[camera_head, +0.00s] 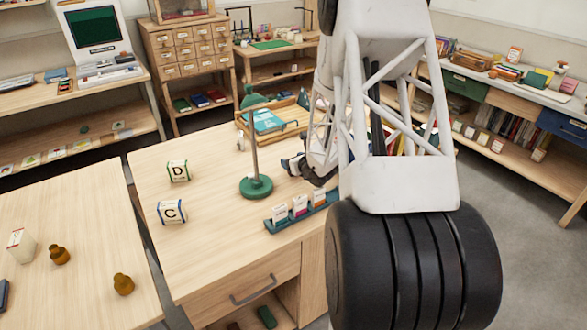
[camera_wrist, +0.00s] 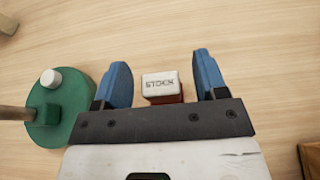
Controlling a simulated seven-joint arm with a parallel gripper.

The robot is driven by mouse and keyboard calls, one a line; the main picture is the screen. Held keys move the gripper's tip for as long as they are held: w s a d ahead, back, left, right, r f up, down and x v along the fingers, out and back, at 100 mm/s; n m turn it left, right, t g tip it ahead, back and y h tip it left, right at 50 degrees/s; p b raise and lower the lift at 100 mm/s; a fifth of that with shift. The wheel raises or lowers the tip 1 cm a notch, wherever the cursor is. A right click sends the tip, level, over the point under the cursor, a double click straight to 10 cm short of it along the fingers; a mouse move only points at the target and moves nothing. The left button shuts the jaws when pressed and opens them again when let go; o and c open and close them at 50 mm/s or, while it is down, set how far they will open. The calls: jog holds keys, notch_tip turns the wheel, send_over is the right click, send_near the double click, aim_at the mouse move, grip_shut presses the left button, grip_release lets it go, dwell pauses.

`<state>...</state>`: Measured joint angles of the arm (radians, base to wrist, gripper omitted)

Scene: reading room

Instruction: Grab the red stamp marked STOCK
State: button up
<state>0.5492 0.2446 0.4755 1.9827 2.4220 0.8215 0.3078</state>
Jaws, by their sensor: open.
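The stamp marked STOCK (camera_wrist: 161,87) shows in the wrist view, with a white lettered top and a red body below it. It stands on the wooden desk between the two blue fingers of my gripper (camera_wrist: 162,82). The fingers are open, with a visible gap on each side of the stamp. In the head view my gripper (camera_head: 305,168) is partly hidden by my arm, low over the desk just right of the green lamp. I cannot make out the stamp in the head view.
The green lamp base (camera_wrist: 60,110) is close to the left finger. A teal rack with cards (camera_head: 300,212) stands at the desk's front edge, and a wooden tray (camera_head: 272,122) lies behind. Bare desk lies beyond the stamp.

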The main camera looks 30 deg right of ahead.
jog(key=c, duration=1)
jog(key=shift+r, duration=0.2)
jog(key=shift+r, duration=4.85)
